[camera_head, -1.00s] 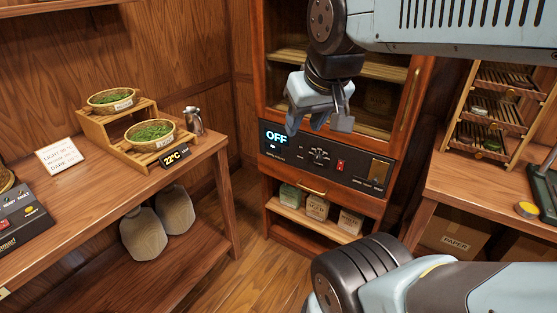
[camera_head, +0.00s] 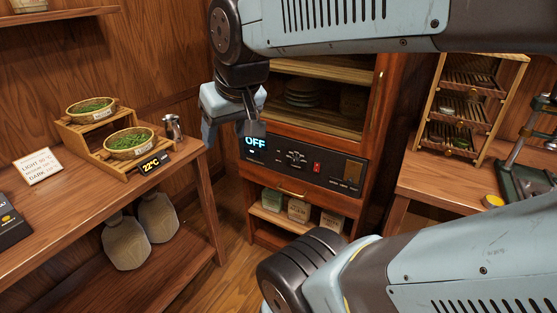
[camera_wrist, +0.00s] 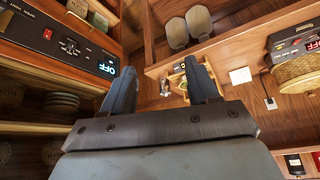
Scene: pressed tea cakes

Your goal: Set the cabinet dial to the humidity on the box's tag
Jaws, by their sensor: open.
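The wooden cabinet (camera_head: 312,131) has a dark control panel with a lit display (camera_head: 255,143) reading OFF. The dial (camera_head: 296,158) is right of the display, with a red switch (camera_head: 316,167) beyond it. In the wrist view the panel appears rotated, with the dial (camera_wrist: 75,47) and display (camera_wrist: 108,69) at upper left. My gripper (camera_head: 232,130) is open and empty, in front of the panel's left end, apart from the dial. It also shows in the wrist view (camera_wrist: 160,78). Labelled boxes, one green (camera_head: 272,199), sit below the panel; their writing is too small to read.
The left table (camera_head: 65,215) holds baskets on a stepped stand (camera_head: 85,140), a 22°C display (camera_head: 155,163), a metal jug (camera_head: 173,128) and a white card (camera_head: 38,166). A slatted rack (camera_head: 463,110) stands on the right table. Open floor lies before the cabinet.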

